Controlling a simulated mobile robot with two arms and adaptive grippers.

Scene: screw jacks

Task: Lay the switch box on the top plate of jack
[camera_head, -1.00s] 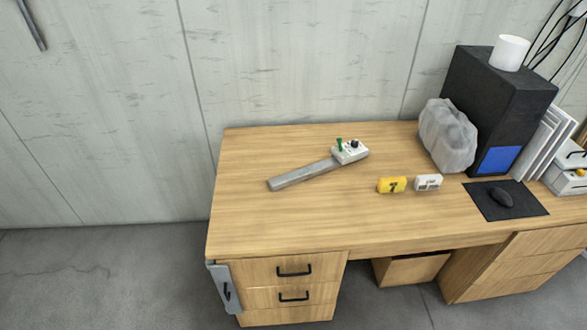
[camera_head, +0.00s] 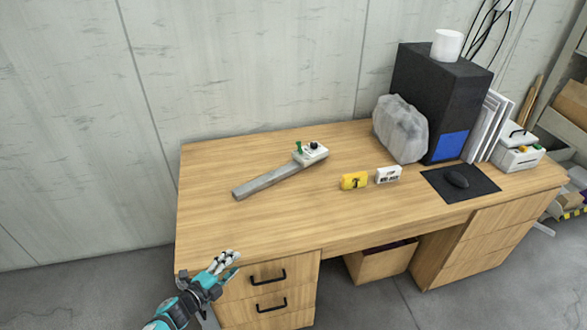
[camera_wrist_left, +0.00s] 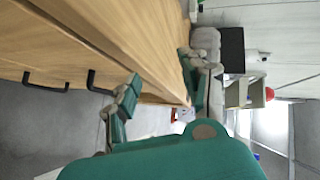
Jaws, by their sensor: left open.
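A small white box with a green lever and a black knob, which looks like the switch box (camera_head: 312,154), lies at the far end of a long grey bar (camera_head: 265,182) on the desk; whether it rests on the bar or beside it I cannot tell. I cannot make out a jack with a top plate for certain. My left gripper (camera_head: 228,263) is open and empty at the desk's front left corner, well short of the box. Its spread fingers also show in the left wrist view (camera_wrist_left: 160,95), beside the desk edge. My right gripper is not in view.
A yellow block (camera_head: 354,181) and a white block (camera_head: 388,175) sit mid-desk. Behind are a grey wrapped bundle (camera_head: 402,130) and a black case (camera_head: 440,90). A mouse (camera_head: 457,180) lies on a dark pad. The desk's (camera_head: 225,225) front left is clear.

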